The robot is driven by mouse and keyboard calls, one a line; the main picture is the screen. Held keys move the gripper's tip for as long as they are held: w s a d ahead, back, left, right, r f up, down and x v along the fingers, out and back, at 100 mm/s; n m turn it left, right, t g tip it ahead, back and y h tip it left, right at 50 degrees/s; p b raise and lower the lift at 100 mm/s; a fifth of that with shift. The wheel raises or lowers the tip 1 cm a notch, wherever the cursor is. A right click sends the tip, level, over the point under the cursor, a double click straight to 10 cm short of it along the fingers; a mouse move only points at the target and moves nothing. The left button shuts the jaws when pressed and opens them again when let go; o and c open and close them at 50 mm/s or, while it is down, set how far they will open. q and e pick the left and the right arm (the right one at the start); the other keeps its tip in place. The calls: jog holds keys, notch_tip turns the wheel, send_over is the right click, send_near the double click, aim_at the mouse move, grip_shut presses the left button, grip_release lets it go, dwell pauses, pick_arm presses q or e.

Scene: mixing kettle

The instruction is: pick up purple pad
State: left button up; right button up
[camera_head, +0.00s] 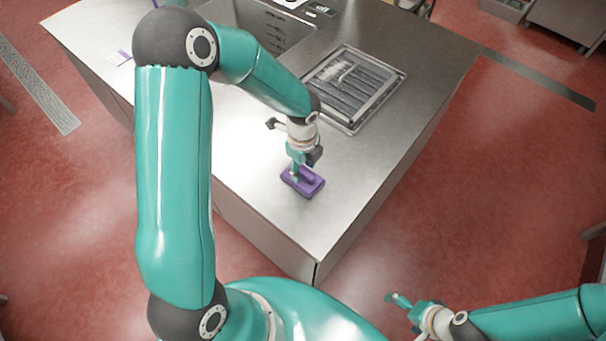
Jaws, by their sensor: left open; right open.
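The purple pad (306,187) lies on the steel counter top near its front corner. It is a small block with a raised part on top. My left gripper (298,172) is directly above the pad, pointing down, with its fingertips at the raised part. It is open, and its fingers partly cover the pad. I cannot tell whether the fingers touch it. My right gripper (394,299) is open and empty, low at the bottom right, away from the counter and the pad.
The steel counter (335,225) has free room around the pad. Behind it is a recessed tray (352,88) with dark slats. Another purple item (124,56) shows at the counter's left edge, partly hidden by my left arm. The floor (450,190) to the right is clear.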

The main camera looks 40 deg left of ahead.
pick_arm(q)
jog(key=shift+f, duration=0.75)
grip_shut()
jog(key=shift+s, duration=0.1)
jog(key=shift+r, duration=0.15)
